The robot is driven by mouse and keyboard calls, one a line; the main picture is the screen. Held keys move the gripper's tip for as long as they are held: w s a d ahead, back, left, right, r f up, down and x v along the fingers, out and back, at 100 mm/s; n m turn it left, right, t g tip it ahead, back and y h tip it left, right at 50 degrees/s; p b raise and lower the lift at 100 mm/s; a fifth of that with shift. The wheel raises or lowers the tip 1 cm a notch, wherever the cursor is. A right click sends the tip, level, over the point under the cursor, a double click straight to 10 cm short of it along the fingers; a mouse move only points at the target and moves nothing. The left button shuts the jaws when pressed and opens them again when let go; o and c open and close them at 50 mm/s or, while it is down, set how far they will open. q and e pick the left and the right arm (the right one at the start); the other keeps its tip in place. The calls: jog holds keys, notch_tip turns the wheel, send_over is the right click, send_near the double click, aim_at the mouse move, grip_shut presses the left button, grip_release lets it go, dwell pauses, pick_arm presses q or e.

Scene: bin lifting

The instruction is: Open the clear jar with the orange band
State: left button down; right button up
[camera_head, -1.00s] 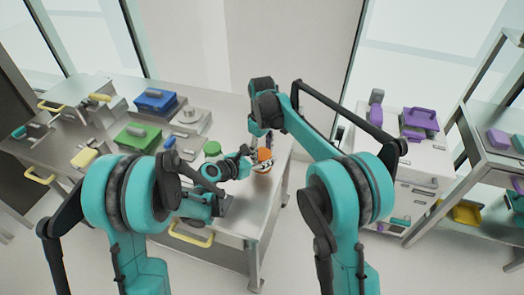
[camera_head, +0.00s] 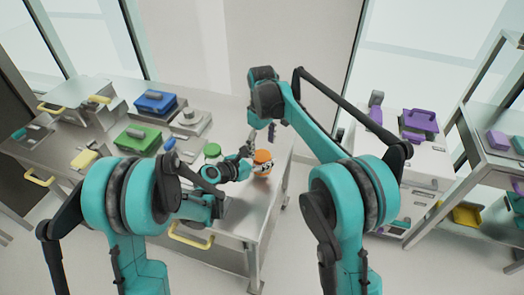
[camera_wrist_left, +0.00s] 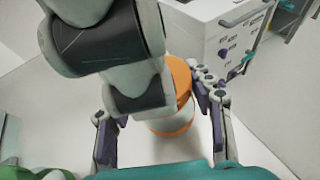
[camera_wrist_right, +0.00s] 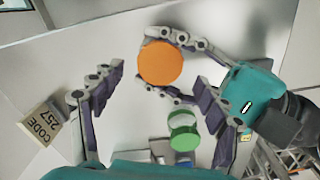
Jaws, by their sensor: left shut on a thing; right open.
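The clear jar with an orange lid and orange band (camera_head: 262,157) stands upright near the table's right end. In the left wrist view its clear body and orange band (camera_wrist_left: 178,130) show partly behind a grey and white arm part. My left gripper (camera_head: 258,168) is shut around the jar's side. In the right wrist view the left fingers lie on either side below the round orange lid (camera_wrist_right: 160,63). My right gripper (camera_head: 270,133) is open above the jar. Its two fingers (camera_wrist_right: 158,80) are spread wide, apart from the lid.
A green-lidded jar (camera_head: 212,150) stands left of the orange one, near my left arm. A CODE 257 sign (camera_wrist_right: 40,122) is at the table's edge. Blue (camera_head: 156,101) and green (camera_head: 138,138) bins sit farther left. A white cabinet (camera_head: 400,150) stands right, beyond a gap.

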aim_at(262, 155)
jog(key=shift+r, duration=0.45)
jog(key=shift+c, duration=0.4)
notch_tip(262, 155, up, 3)
jog(key=m, duration=0.4)
jog(key=shift+f, duration=0.25)
notch_tip(262, 155, down, 7)
jog(key=shift+s+f, duration=0.1)
jog(key=shift+f, duration=0.05)
jog(key=c, duration=1.2)
jog(key=n, duration=0.5)
jog(key=shift+n, duration=0.4)
